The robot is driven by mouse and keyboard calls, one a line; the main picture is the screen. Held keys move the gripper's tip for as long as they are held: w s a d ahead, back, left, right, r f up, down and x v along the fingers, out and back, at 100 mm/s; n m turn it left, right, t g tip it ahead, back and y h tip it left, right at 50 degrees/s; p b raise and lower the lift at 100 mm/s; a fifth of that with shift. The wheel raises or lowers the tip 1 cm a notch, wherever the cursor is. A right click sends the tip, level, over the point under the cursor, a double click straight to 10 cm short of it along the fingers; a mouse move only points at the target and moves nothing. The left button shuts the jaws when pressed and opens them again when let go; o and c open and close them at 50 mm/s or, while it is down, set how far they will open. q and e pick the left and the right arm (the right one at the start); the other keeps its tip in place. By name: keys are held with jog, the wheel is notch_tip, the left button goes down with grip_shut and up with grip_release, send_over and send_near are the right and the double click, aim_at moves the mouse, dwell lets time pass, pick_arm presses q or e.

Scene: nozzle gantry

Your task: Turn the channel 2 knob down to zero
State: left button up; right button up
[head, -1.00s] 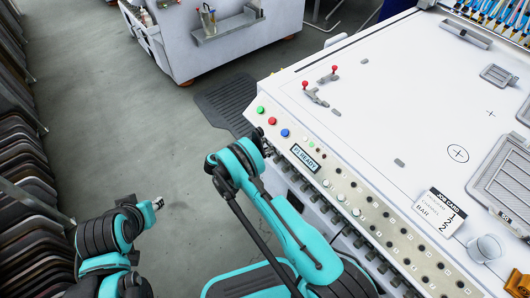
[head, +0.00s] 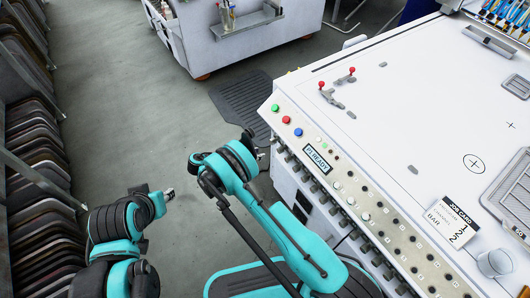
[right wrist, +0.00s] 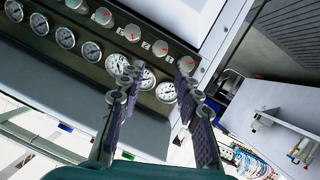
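A row of grey knobs (head: 334,210) runs along the machine's front edge in the head view. In the right wrist view, dials with red pointers (right wrist: 132,33) run beside a row of white gauges (right wrist: 91,51). My left gripper (head: 167,193) is over the floor, far from the machine.
The sloping panel has green, red and blue buttons (head: 286,119) and a READY display (head: 317,158). A grey cart (head: 245,45) stands behind.

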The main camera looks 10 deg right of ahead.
jog(key=shift+s+a+r, duration=0.1)
jog(key=shift+a+r, duration=0.1)
jog(key=shift+a, duration=0.25)
jog(key=m+t+y+p, duration=0.1)
jog(key=m+t+p, duration=0.1)
jog(key=m, duration=0.2)
send_near(278, 150)
jog(key=d, duration=0.2)
jog(key=shift+t, duration=0.3)
jog(key=b+x, duration=0.1)
jog(key=x, duration=0.3)
jog(key=f+b+x, duration=0.1)
jog(key=x, duration=0.3)
jog(key=shift+a, duration=0.1)
grip_shut()
